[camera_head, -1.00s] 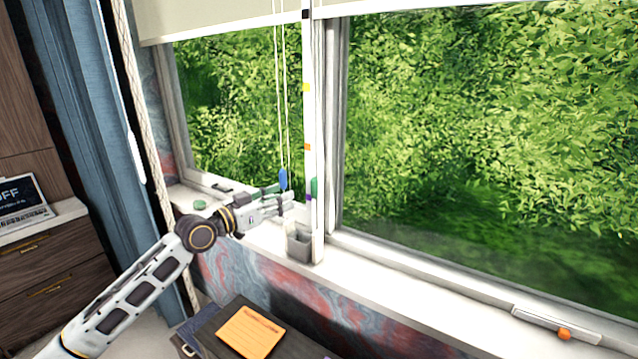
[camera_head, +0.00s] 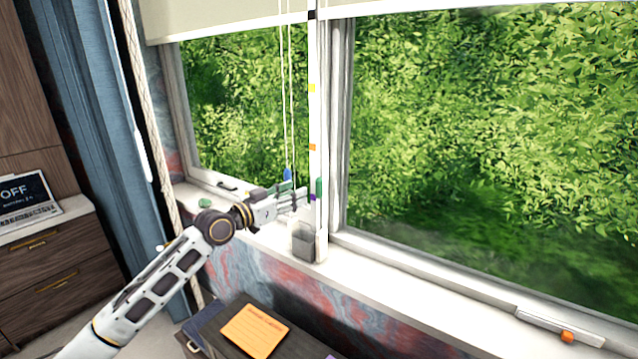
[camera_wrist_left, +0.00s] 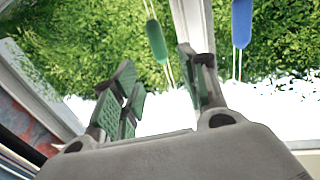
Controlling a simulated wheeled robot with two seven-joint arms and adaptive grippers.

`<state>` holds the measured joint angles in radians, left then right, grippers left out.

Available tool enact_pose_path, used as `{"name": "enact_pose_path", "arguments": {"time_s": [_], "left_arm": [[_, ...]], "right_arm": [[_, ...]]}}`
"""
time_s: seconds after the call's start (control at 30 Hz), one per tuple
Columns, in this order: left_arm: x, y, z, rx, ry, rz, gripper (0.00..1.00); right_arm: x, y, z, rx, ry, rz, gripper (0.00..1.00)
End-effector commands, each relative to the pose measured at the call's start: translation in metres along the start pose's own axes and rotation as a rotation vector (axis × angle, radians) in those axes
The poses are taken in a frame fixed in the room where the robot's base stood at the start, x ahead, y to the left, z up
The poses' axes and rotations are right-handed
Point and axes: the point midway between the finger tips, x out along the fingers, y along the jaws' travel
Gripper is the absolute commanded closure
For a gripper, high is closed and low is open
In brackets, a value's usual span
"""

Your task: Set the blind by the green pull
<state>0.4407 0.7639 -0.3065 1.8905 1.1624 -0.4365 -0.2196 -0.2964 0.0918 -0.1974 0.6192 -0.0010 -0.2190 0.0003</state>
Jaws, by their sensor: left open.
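The green pull (camera_head: 319,187) hangs at the window post, just beyond my left fingertips in the head view. It also hangs on its cord in the left wrist view (camera_wrist_left: 156,41), in front of the open jaws and not between them. A blue pull (camera_head: 288,174) hangs to its left in the head view and shows at the upper right of the wrist view (camera_wrist_left: 241,22). My left gripper (camera_head: 300,198) is open and empty, its green-padded fingers pointing at the post. The cream blind (camera_head: 220,18) is mostly raised. My right gripper is out of view.
A white post strip (camera_head: 313,120) carries black, yellow, orange and purple marks. A thick rope (camera_head: 146,110) and blue curtain (camera_head: 85,110) are at left. An orange notepad (camera_head: 254,331) lies below.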

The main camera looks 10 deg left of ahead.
Motion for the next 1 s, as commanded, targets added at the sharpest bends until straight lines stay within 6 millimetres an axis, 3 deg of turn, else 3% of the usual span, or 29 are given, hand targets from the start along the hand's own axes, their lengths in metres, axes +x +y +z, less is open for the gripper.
{"name": "enact_pose_path", "arguments": {"time_s": [0.43,1.0], "left_arm": [[0.044,-0.001,-0.002,-0.001,0.002,-0.001,0.57],[0.098,-0.001,-0.001,-0.001,0.002,-0.001,0.57]], "right_arm": [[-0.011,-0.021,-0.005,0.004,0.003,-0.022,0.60],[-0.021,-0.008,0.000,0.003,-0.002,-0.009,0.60]]}}
